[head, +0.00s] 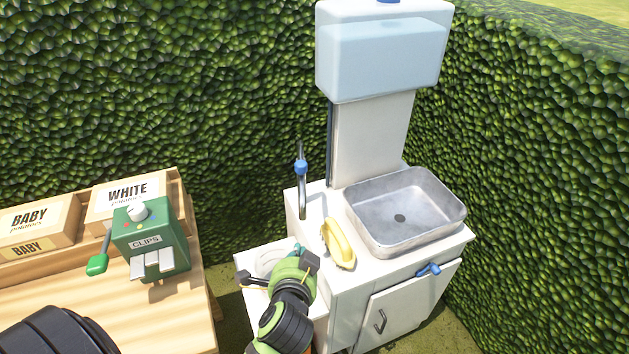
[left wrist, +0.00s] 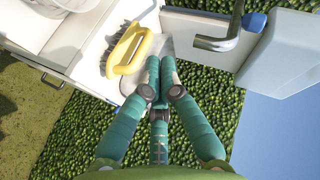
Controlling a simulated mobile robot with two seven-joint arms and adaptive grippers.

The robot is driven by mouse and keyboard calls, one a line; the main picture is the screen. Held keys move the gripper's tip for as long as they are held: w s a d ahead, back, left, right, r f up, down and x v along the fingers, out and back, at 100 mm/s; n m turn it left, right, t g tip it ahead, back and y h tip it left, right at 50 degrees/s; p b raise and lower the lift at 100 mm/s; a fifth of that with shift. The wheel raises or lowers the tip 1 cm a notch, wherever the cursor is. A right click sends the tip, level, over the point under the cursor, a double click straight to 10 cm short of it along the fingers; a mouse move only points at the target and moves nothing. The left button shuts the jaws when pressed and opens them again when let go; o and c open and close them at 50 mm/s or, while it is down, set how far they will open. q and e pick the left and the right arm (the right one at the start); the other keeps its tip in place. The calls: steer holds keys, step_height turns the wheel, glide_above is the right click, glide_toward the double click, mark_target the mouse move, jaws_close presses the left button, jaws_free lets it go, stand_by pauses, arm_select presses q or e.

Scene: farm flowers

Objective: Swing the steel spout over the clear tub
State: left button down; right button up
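The steel spout (head: 302,187) is a thin bent pipe with a blue joint, standing at the left rear of the white sink unit. In the left wrist view the spout (left wrist: 225,42) is at the upper right, apart from my fingers. A pale, see-through round thing, apparently the clear tub (head: 268,263), is on the low white side shelf, partly hidden by my left gripper (head: 308,262). In the left wrist view my left gripper (left wrist: 161,62) has its teal fingers together, with nothing visible between them. My right gripper is not in view.
A yellow brush (head: 338,244) lies on the counter beside the steel basin (head: 405,248). A water tank (head: 380,60) stands above. A green clip box (head: 150,240) and cartons are on the wooden table at left. A hedge encloses the back.

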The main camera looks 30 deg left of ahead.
mark_target(301, 174)
arm_select(q)
steer(key=w+d+r+m+t+y, duration=0.1)
steer(key=w+d+r+m+t, duration=0.15)
steer(key=r, duration=0.25)
steer(key=w+d+r+m+t, duration=0.1)
steer(key=w+r+m+t, duration=0.2)
steer(key=w+r, duration=0.1)
steer(key=w+a+p, duration=0.4)
steer(key=w+a, duration=0.3)
steer(key=w, duration=0.1)
steer(key=shift+w+a+p, duration=0.2)
steer(key=shift+p, duration=0.2)
